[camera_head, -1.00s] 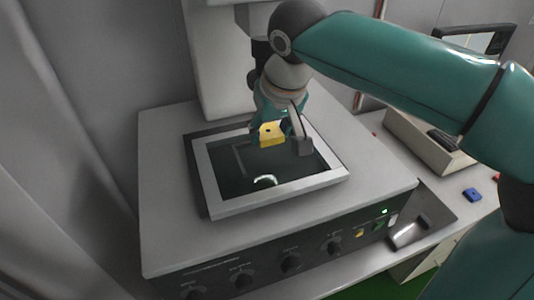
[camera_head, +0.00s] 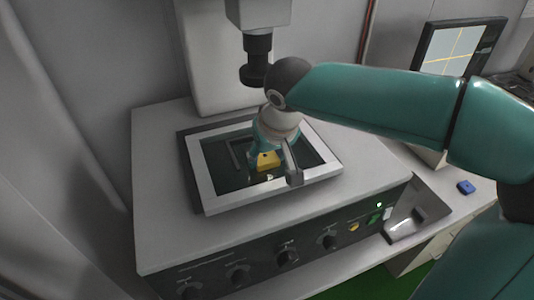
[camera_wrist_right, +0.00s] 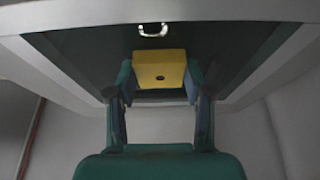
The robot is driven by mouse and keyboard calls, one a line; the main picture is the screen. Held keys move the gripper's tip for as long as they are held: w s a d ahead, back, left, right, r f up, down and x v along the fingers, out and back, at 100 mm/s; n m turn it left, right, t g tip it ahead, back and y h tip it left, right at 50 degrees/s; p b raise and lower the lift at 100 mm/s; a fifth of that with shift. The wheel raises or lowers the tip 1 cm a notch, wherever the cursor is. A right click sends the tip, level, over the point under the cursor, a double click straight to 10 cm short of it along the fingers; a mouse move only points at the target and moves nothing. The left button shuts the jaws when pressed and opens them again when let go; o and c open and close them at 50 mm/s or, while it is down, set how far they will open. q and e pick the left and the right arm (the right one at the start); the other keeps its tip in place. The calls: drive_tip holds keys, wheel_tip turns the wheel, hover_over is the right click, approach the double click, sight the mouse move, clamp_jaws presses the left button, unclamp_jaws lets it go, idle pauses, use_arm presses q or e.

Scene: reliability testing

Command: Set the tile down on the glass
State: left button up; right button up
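The tile is over the middle of the dark glass (camera_head: 232,178), which lies inside a pale grey frame on the instrument. The wrist view shows the glass behind the tile (camera_wrist_right: 230,62). I cannot tell whether the tile touches the glass. My left gripper is not in view.
The pale frame (camera_head: 255,197) borders the glass. A dark lens barrel (camera_head: 257,60) hangs from a column behind the gripper. The instrument's front panel has several knobs (camera_head: 286,258). A small blue block (camera_head: 466,187) lies on the bench at right, below a monitor (camera_head: 455,45).

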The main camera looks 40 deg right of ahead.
drive_tip(key=o, duration=0.4)
drive_tip(key=shift+r, duration=0.15)
drive_tip(key=v, duration=1.2)
drive_tip(key=shift+p, duration=0.3)
drive_tip(key=shift+s, duration=0.15)
